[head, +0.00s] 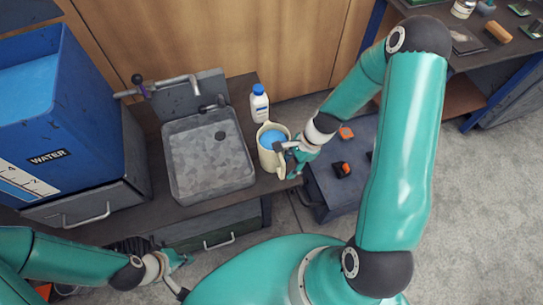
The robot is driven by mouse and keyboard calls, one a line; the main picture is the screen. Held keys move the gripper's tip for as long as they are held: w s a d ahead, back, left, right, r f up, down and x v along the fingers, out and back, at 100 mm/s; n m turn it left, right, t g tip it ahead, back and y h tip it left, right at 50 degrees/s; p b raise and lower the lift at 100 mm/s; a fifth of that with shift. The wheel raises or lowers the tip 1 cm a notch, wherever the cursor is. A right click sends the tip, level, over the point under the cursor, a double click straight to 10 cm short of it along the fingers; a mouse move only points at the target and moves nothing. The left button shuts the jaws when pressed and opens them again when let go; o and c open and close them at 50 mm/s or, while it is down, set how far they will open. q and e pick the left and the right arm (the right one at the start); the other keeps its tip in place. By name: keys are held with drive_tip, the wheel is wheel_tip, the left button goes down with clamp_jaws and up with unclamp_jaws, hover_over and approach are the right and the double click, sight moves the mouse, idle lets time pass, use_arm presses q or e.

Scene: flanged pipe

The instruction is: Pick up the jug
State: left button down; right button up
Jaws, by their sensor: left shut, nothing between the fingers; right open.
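The jug (267,158) is cream-coloured with blue liquid inside. It stands upright at the right edge of the sink counter, beside the sink. My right gripper (287,162) is open at the jug's right side, by its handle. The fingers overlap the handle in the picture, and I cannot tell whether they touch it. My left gripper (180,274) is shut and empty, low in front of the counter's drawer and well away from the jug.
A white bottle with a blue cap (260,104) stands just behind the jug. A grey sink (207,155) with a tap lies left of it. A blue water tank (60,110) stands at the far left. A dark cabinet (335,205) with orange-and-black items is at the right.

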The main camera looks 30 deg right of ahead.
sight(283, 173)
drive_tip(key=b+x, duration=0.1)
drive_tip(key=x, duration=0.4)
drive_tip(key=shift+w+b, duration=0.25)
drive_tip(key=shift+b, duration=0.1)
drive_tip(key=shift+d+r, duration=0.1)
clamp_jaws()
